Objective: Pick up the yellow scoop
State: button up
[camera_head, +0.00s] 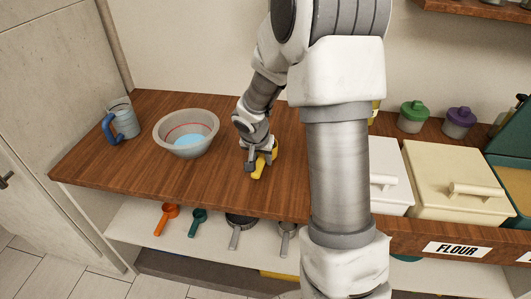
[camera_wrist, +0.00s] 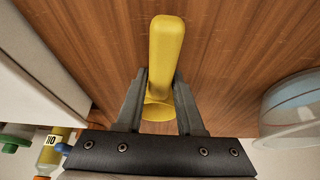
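The yellow scoop (camera_head: 258,170) is at the wooden counter, right of the grey bowl, with its handle toward the front edge. In the wrist view the scoop (camera_wrist: 166,45) has its handle pointing up, past the fingertips. My gripper (camera_head: 261,161) is over the scoop from above. In the wrist view my gripper's fingers (camera_wrist: 162,85) sit on both sides of the scoop's neck, with no clear gap left. The scoop's cup is partly hidden between the fingers. I cannot tell whether the scoop is clear of the counter.
A grey bowl (camera_head: 203,146) and a blue-handled mug (camera_head: 124,121) stand left on the counter (camera_head: 95,158). Cream bins (camera_head: 440,205) and lidded jars (camera_head: 411,119) are on the right.

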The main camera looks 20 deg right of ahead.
grip_shut()
jog(key=shift+r, duration=0.1)
